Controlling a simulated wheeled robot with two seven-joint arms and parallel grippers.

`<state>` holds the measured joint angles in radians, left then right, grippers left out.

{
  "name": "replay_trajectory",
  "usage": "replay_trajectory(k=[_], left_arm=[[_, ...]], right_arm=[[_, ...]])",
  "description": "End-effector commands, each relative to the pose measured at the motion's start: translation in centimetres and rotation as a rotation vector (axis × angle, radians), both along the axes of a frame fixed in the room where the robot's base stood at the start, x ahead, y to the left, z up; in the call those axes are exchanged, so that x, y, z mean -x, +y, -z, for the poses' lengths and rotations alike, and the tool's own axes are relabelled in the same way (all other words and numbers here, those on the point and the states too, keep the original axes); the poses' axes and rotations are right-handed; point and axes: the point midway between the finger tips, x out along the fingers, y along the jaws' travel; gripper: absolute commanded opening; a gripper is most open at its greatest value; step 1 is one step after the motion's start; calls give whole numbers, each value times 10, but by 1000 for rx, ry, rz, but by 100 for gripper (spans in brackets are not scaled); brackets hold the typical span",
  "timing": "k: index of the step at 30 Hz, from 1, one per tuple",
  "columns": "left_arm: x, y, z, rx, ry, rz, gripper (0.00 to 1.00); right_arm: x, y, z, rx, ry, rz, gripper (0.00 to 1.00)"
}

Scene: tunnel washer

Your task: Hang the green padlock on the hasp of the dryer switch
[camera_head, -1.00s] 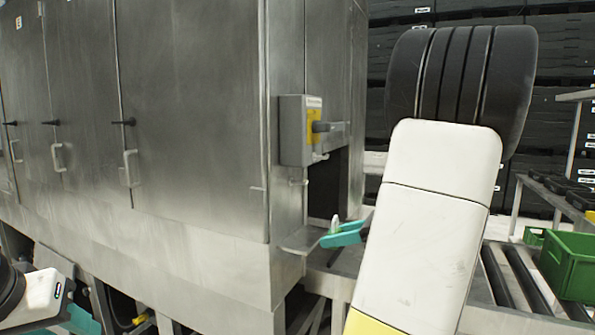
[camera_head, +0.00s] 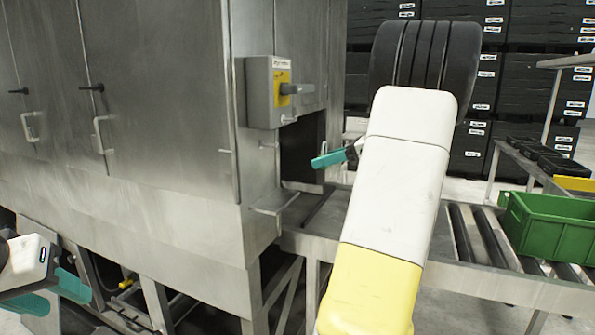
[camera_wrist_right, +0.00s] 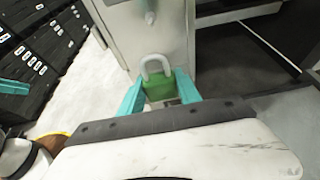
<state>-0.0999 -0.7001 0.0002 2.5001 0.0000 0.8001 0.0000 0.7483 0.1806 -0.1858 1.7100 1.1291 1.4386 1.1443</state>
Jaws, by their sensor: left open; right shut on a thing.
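The green padlock (camera_wrist_right: 159,87) is clamped between the teal fingers of my right gripper (camera_wrist_right: 159,94) in the right wrist view. Its pale shackle is upright and points away from the gripper. In the head view my right gripper (camera_head: 330,159) is below and right of the switch box, apart from it; the padlock cannot be made out there. The dryer switch (camera_head: 283,88) is a grey box with a yellow plate and a grey handle, on the steel cabinet's corner. I cannot tell its hasp clearly. My left gripper (camera_head: 55,293) is open and empty at lower left.
A small metal ledge (camera_head: 275,204) juts from the cabinet (camera_head: 160,150) below the switch. A roller conveyor (camera_head: 480,245) runs to the right, with a green crate (camera_head: 550,228) on it. Black stacked crates (camera_head: 485,70) fill the back.

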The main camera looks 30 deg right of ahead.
Motion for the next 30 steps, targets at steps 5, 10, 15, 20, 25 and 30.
replay_trajectory(k=[5, 10, 15, 20, 25, 30], left_arm=[[0, 0, 0, 0, 0, 0, 44], [0, 0, 0, 0, 0, 0, 44], [0, 0, 0, 0, 0, 0, 44], [0, 0, 0, 0, 0, 0, 44], [0, 0, 0, 0, 0, 0, 44], [0, 0, 0, 0, 0, 0, 44]], right_arm=[[-6, 6, 0, -1, -1, -2, 0], [-14, 12, 0, 0, -1, -1, 0], [-21, 19, 0, -1, -1, -1, 0], [-29, 25, 0, -2, -1, -1, 0], [-36, 32, 0, 0, -1, -1, 0], [-44, 38, 0, 0, -1, -1, 0]])
